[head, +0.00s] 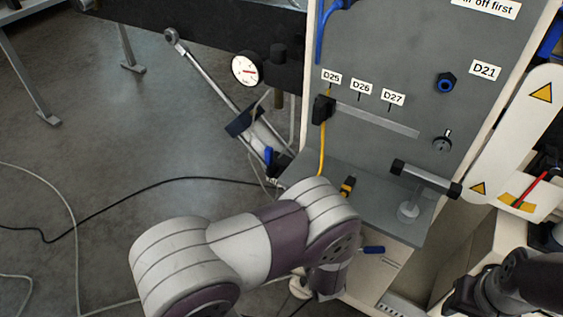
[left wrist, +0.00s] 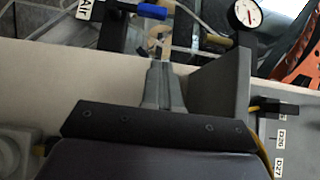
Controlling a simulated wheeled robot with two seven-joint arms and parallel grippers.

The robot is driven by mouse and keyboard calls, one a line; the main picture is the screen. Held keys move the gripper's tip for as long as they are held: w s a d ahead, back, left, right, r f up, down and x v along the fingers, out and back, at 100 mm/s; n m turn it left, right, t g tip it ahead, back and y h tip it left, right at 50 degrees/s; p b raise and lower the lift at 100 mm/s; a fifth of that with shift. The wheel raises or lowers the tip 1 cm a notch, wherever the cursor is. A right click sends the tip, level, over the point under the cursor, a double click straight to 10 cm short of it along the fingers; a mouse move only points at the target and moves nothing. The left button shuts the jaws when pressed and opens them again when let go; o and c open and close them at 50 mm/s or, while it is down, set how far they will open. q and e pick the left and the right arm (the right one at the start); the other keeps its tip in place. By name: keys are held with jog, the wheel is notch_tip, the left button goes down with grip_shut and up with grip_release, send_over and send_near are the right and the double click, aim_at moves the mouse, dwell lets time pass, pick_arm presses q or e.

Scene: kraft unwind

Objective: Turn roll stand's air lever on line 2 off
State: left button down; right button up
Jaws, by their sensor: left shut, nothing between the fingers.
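A blue lever handle (left wrist: 148,11) sits at the top of the left wrist view, above a brass-coloured fitting (left wrist: 157,43). A white label reading "Air" (left wrist: 87,9) is to its left. In the head view a small blue part (head: 271,158) low beside the grey panel looks like the same lever. My left gripper (left wrist: 162,66) is shut and empty; its tips point at the fitting just below the lever. I cannot tell whether they touch. In the head view my left arm hides that gripper. My right gripper (head: 460,297) shows dark at the lower right; its fingers are unclear.
A pressure gauge (head: 246,69) hangs left of the grey panel (head: 385,75), which carries labels D25, D26, D27 and D21. A bar handle (head: 425,178) projects from the panel's right. A hose (head: 110,204) crosses the open floor at left.

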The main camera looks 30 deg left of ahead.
pick_arm(q)
jog(key=shift+w+d, duration=0.1)
jog(key=b, duration=0.3)
send_near(272, 151)
jog(key=w, duration=0.4)
jog(key=a, duration=0.4)
jog(key=shift+w+f, duration=0.2)
jog(key=shift+w, duration=0.15)
jog(key=shift+r, duration=0.1)
